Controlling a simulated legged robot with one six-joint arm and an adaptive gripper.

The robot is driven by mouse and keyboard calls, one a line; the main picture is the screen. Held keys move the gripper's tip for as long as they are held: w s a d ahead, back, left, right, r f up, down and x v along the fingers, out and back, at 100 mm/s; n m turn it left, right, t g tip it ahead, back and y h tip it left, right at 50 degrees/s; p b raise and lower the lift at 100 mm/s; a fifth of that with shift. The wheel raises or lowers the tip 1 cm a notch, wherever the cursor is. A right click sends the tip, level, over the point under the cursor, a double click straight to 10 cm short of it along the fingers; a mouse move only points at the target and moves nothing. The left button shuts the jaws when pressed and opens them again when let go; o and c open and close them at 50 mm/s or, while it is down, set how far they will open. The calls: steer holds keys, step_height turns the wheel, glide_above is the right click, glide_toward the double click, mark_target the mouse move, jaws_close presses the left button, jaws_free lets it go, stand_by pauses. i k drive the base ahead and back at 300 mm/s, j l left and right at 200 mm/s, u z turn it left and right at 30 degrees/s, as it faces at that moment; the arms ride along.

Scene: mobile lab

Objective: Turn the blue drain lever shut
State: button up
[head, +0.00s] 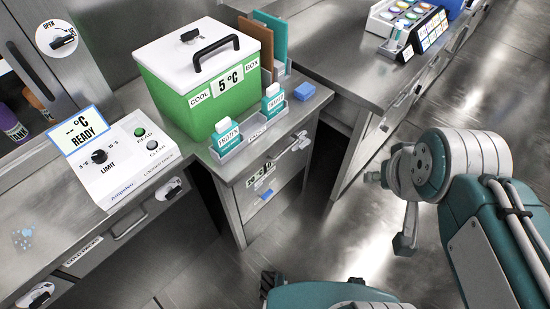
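A small blue piece that looks like the drain lever (267,195) shows on the steel cabinet front below the green cool box (205,85). It is tilted slightly, its right end higher; a small label sits just above it. It is too small to tell its exact setting. My gripper (404,238) is at the right, at the end of my folded arm, well apart from the lever over open floor.
A control box (124,152) stands on the left counter. A drawer handle (290,148) juts out above the lever. The floor (330,240) between my arm and cabinet is clear.

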mark_target(267, 195)
steer(key=l+u, duration=0.4)
steer(key=k+l+u, duration=0.15)
steer(key=l+u, duration=0.25)
steer(key=k+l+u, duration=0.2)
steer(key=l+u, duration=0.25)
